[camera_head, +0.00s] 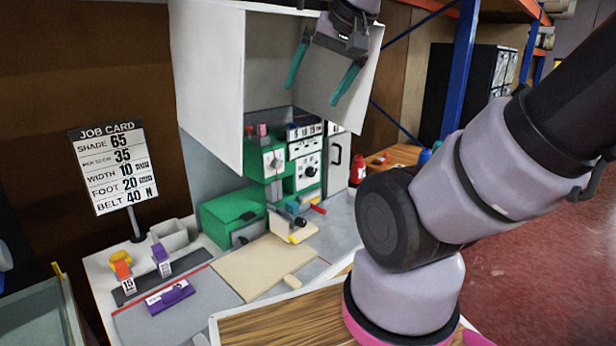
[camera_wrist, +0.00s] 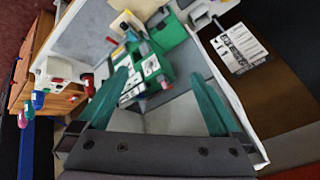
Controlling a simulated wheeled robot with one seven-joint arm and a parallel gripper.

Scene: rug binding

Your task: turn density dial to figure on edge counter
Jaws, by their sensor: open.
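A green machine (camera_head: 256,158) stands at the back of the bench under a white hood. Its white front panels carry a dark round dial (camera_head: 310,171) at right and another knob (camera_head: 275,163) at left. A strip with small figures (camera_head: 304,131) sits above the right dial. Which part is the density dial or the edge counter I cannot tell; the figures are too small to read surely. The machine also shows in the wrist view (camera_wrist: 158,86), between my fingers. My gripper (camera_head: 316,94) has two teal fingers, open and empty, above and in front of the machine, apart from it.
The white hood (camera_head: 207,80) surrounds the space left of my gripper. A job card (camera_head: 113,165) stands at left. A green box (camera_head: 230,216), a purple block (camera_head: 170,297) and a beige board (camera_head: 264,266) lie on the bench. A red bottle (camera_head: 357,170) stands right of the machine.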

